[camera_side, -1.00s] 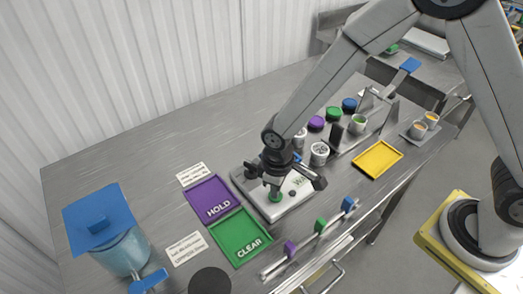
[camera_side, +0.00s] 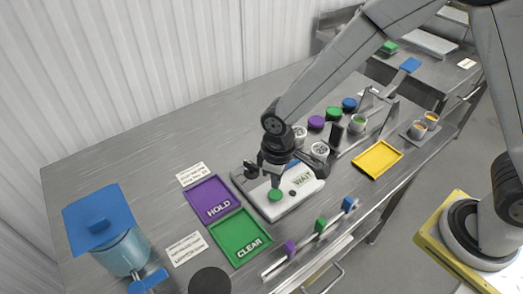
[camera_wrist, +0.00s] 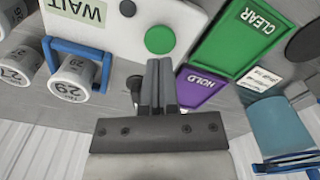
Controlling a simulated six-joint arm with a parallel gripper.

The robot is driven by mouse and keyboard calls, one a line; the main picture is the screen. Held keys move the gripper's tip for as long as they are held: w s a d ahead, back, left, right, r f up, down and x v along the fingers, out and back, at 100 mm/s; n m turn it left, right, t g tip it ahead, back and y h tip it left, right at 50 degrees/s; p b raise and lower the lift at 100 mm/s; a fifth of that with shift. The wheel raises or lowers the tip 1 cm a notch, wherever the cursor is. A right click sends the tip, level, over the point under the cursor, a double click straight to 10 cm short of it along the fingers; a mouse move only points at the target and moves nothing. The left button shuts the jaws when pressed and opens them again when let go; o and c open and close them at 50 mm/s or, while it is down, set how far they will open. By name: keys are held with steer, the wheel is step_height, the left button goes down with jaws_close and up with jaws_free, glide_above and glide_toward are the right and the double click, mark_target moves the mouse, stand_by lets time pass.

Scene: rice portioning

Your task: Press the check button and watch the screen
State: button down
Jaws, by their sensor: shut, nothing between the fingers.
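The white check device (camera_side: 290,205) sits on the metal bench with a round green button (camera_side: 275,195) on its top. Its screen (camera_side: 302,178) reads WAIT on a pale green ground. In the wrist view the button (camera_wrist: 160,40) lies just beyond my fingertips, and the screen (camera_wrist: 80,10) is partly cut off by the top edge. My gripper (camera_side: 276,184) is shut and empty, pointing down, a little above and behind the button, apart from it.
A purple HOLD tray (camera_side: 213,199) and a green CLEAR tray (camera_side: 240,237) lie left of the device. White numbered jars (camera_wrist: 72,74) stand near a blue frame (camera_wrist: 90,48). A yellow tray (camera_side: 378,158) is at right; a lidded blue container (camera_side: 125,252) is at far left.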

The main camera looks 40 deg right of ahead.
steer(key=shift+r, duration=1.25)
steer(key=s+d+r+m+t, duration=0.1)
steer(key=s+d+r+m, duration=0.1)
steer(key=d, duration=0.6)
steer(key=s+d+r+m+t, duration=0.1)
steer(key=s+d+m, duration=0.3)
steer(key=d, duration=0.5)
steer(key=shift+s+r+t, duration=0.3)
steer(key=shift+s+r, duration=0.4)
steer(key=shift+r, duration=0.15)
